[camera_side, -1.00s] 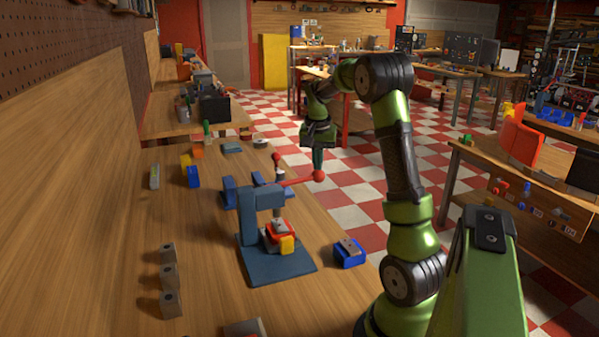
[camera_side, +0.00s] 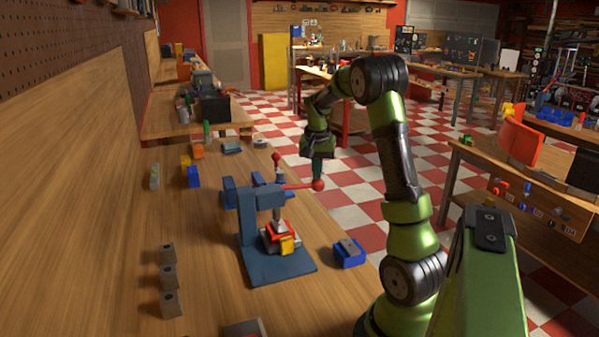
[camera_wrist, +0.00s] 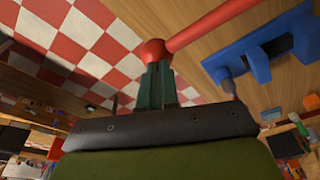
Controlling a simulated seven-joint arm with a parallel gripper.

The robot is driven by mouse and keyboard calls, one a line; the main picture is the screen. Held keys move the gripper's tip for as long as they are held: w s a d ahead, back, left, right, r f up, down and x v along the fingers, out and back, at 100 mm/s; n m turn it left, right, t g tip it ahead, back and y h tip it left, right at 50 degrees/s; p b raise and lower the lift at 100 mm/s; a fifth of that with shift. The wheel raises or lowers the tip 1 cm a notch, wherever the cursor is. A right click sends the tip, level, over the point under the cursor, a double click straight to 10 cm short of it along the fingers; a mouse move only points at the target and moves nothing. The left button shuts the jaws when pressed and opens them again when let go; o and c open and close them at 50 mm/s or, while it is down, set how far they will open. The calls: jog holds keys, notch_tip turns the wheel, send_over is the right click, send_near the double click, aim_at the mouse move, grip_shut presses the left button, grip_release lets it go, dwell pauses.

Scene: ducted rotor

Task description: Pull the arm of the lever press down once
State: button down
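The lever press (camera_side: 248,220) stands on the bench with a blue frame and base. Its red arm (camera_side: 298,186) reaches right, close to level, and ends in a red ball knob (camera_side: 318,184). The arm (camera_wrist: 210,25) and knob (camera_wrist: 154,50) also show in the wrist view. My gripper (camera_side: 318,172) points down right over the knob. In the wrist view its fingers (camera_wrist: 157,75) are together, with their tips against the knob, which shows beyond them rather than between them. A red and yellow piece (camera_side: 280,240) sits under the press ram.
A blue block with a grey top (camera_side: 349,253) lies right of the press base. Several grey blocks (camera_side: 168,278) stand in a row at the left. Small coloured items (camera_side: 193,175) lie behind the press. The bench between them is clear.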

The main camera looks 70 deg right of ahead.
jog(key=shift+f, duration=0.8)
notch_tip(320, 180, up, 15)
jog(key=w+a, duration=0.2)
jog(key=shift+r, duration=0.2)
dwell(1.1)
jog(key=shift+w, duration=0.1)
notch_tip(320, 180, up, 6)
dwell(0.6)
